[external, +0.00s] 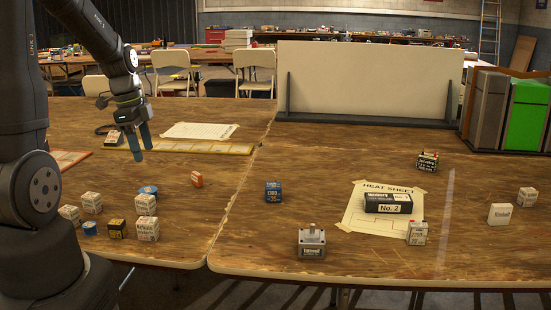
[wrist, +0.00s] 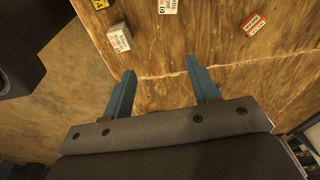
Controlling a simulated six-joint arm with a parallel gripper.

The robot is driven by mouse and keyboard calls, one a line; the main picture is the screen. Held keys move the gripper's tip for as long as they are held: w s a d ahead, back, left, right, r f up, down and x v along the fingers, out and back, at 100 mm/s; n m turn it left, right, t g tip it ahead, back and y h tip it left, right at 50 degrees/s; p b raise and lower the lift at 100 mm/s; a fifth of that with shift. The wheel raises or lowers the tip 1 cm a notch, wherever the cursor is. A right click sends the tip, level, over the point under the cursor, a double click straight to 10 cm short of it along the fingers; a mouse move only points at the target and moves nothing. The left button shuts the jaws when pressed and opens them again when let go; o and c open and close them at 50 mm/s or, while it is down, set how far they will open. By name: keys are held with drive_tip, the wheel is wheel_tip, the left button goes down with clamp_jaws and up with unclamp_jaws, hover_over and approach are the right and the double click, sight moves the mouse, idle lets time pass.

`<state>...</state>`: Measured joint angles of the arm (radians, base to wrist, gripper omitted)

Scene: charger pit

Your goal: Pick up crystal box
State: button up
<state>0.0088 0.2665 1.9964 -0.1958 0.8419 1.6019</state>
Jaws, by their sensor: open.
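I cannot tell from the labels which box is the crystal box. Small candidates include an orange-and-white box (external: 197,180), a blue box (external: 273,191) and several white printed boxes, one of them at the left (external: 147,229). My gripper (external: 140,155) is open and empty, pointing down above the left table, behind and left of the orange box. In the wrist view, my gripper (wrist: 160,68) has its two blue fingers apart over bare wood. A white box (wrist: 119,38) lies beyond the left finger, and the orange-and-white box (wrist: 254,24) beyond the right one.
A black No. 2 box (external: 388,204) lies on the heat sheet (external: 355,222). A grey metal device (external: 311,242) stands near the front edge. A cream panel (external: 370,80) and green-grey bins (external: 527,110) stand behind. The table between the orange and blue boxes is clear.

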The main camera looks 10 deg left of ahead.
drive_tip(key=s+a+y, duration=0.2)
drive_tip(key=s+a, duration=0.4)
drive_tip(key=s, duration=0.2)
hover_over(116, 222)
drive_tip(key=shift+g, duration=0.3)
drive_tip(key=f, duration=1.2)
drive_tip(key=shift+w+a, duration=0.1)
drive_tip(key=shift+w, duration=0.25)
drive_tip(key=shift+s+f, duration=0.15)
drive_tip(key=shift+f, duration=0.75)
drive_tip(key=shift+s+f, duration=0.15)
drive_tip(key=shift+f, duration=1.6)
drive_tip(key=c, duration=1)
drive_tip(key=shift+c, duration=0.2)
drive_tip(key=shift+r, duration=0.1)
